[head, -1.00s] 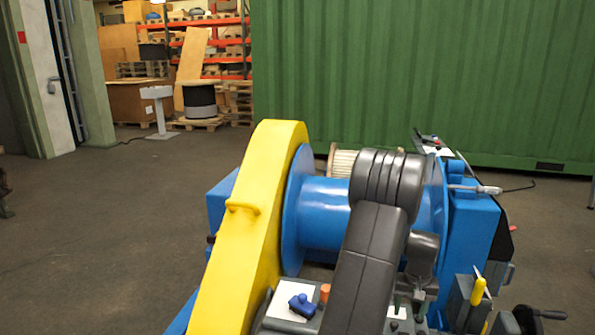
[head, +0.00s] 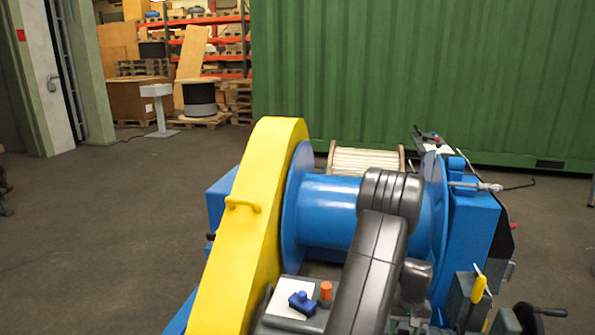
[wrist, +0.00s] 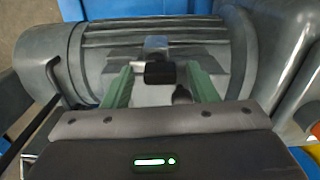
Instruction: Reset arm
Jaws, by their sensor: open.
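My arm rises from the bottom middle of the head view, in front of a blue drum machine with a yellow guard (head: 250,225). My gripper is hidden in the head view. In the wrist view my gripper (wrist: 160,85) shows two green fingers, spread apart. A small black block with a grey piece behind it (wrist: 160,72) shows between the fingers; I cannot tell how far it is from them. Behind lies a grey ribbed cylindrical housing (wrist: 110,60), like a motor body. Nothing is visibly gripped.
The blue drum (head: 325,205) stands close behind my arm. A small tray with a blue item (head: 302,303) and an orange cylinder (head: 325,290) is left of the arm. A yellow-handled tool (head: 479,290) and a crank (head: 545,312) are at right. Open floor lies left.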

